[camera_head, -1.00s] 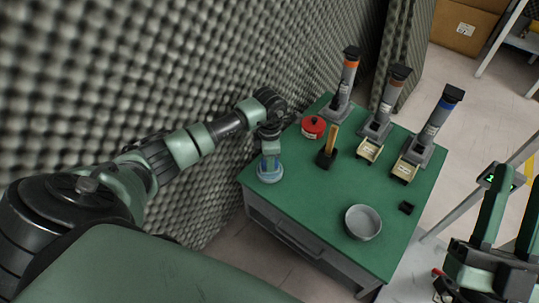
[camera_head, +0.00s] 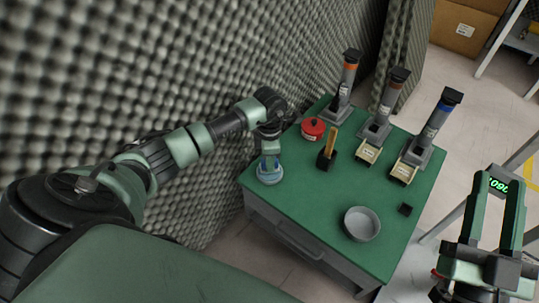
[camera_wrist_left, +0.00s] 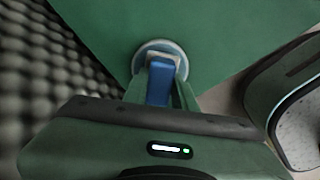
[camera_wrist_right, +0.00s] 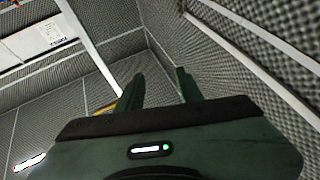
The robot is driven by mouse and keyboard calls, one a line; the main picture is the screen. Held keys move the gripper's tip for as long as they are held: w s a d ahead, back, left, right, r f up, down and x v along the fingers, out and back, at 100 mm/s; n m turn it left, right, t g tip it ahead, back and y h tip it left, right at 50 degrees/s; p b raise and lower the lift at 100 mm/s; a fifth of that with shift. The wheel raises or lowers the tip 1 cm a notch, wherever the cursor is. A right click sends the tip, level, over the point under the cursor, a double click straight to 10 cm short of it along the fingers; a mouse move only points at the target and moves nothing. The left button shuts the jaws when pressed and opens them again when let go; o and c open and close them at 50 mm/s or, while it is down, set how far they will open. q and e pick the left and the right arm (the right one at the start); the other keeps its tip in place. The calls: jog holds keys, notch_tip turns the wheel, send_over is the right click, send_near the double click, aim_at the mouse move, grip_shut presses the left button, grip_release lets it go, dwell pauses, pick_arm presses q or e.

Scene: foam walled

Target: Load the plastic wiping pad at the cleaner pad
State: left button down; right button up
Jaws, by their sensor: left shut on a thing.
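My left gripper (camera_head: 269,157) is at the left corner of the green table (camera_head: 318,217), pointing down. It is shut on the blue handle of a round, pale blue-grey pad (camera_head: 269,175). In the left wrist view, the blue handle (camera_wrist_left: 160,84) sits between the fingers, with the round disc (camera_wrist_left: 145,52) beyond it against the green top. I cannot tell whether the disc touches the table. My right gripper (camera_head: 495,205) is open and empty, off the table's right side. Its spread fingers also show in the right wrist view (camera_wrist_right: 157,88).
A red round tin (camera_head: 313,127), a wooden-handled brush (camera_head: 330,146), a grey bowl (camera_head: 361,224) and a black block (camera_head: 405,209) share the table. Foam wall (camera_head: 110,70) lies close left.

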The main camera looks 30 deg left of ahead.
pick_arm(q)
jog(key=shift+r+p, duration=0.3)
jog(key=shift+r, duration=0.15)
jog(key=shift+r+p, duration=0.3)
jog(key=shift+r, duration=0.45)
jog(key=shift+r+p, duration=0.35)
jog(key=shift+p, duration=0.2)
jog(key=shift+r+p, duration=0.3)
jog(key=shift+r, duration=0.4)
jog(key=shift+r+p, duration=0.35)
jog(key=shift+p, duration=0.2)
jog(key=shift+a+r+p, duration=0.1)
jog(key=shift+r+p, duration=0.2)
jog(key=shift+r, duration=0.2)
pick_arm(e)
jog(key=s+d+f+g+h, duration=0.2)
jog(key=f+g, duration=0.4)
jog(key=f, duration=0.4)
jog(key=s+d+f+g+h, duration=0.1)
jog(key=d+f+g+h, duration=0.1)
jog(key=f+g, duration=0.4)
notch_tip(320, 180, down, 4)
jog(key=shift+s+f+m, duration=0.1)
jog(key=shift+s+m, duration=0.2)
jog(key=shift+s, duration=0.1)
